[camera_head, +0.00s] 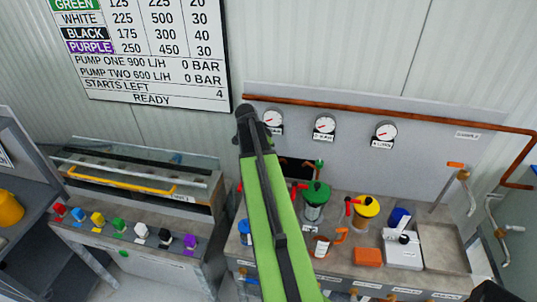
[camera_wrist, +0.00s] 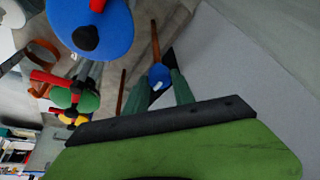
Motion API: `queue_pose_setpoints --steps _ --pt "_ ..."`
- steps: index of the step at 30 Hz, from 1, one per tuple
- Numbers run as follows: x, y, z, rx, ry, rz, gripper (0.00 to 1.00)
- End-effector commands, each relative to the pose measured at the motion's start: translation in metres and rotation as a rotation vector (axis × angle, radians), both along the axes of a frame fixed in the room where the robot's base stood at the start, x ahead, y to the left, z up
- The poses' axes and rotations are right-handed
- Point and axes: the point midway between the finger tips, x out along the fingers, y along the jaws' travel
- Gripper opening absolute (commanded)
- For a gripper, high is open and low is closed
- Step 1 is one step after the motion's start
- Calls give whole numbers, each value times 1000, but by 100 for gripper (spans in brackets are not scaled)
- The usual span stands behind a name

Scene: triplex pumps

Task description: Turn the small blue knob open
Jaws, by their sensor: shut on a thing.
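The small blue knob (camera_wrist: 157,72) shows in the wrist view between the tips of my gripper's two dark green fingers. My gripper (camera_wrist: 161,79) is shut on it. A brown rod or pipe (camera_wrist: 155,38) shows just beyond the knob. In the head view, my own green arm covers the gripper and the knob, so neither can be made out there. The knob's turn angle cannot be told.
A large blue lid (camera_wrist: 90,28) with a red handle is close by, left of the knob. The green-lidded pump (camera_head: 315,193) and yellow-lidded pump (camera_head: 366,207) stand right of my arm. Gauges (camera_head: 324,125) and a copper pipe (camera_head: 400,108) line the back panel.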

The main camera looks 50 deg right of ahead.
Motion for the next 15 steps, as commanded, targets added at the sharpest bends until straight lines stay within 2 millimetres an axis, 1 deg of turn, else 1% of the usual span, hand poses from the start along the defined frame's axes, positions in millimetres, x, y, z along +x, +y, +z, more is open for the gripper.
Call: queue_pose_setpoints --steps 6,15 --pt "0 0 0 2 0 -37 0" --pt "0 0 0 2 0 -43 0"
